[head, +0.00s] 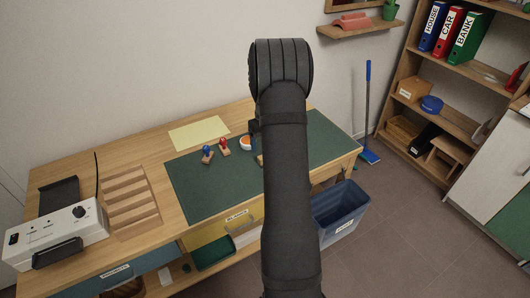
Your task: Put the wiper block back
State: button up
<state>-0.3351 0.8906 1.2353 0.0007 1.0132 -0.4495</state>
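I cannot pick out the wiper block for certain. A small tan piece (260,160) shows at the left edge of my arm on the green desk mat (205,190); most of it is hidden, so I cannot tell what it is. My dark arm rises through the middle of the head view and covers part of the mat and desk. My gripper is not in view, and neither is anything it might hold.
Blue (207,154) and red (224,146) stamps and a white-and-orange round item (245,143) stand on the mat. Yellow paper (199,133), a slotted wooden rack (130,203) and a white control box (55,240) share the desk (95,160). A blue bin (340,212) stands right.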

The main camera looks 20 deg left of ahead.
notch_tip(320, 180, up, 4)
jog(key=shift+r, duration=0.1)
dwell(0.4)
notch_tip(320, 180, down, 12)
jog(key=shift+r, duration=1.7)
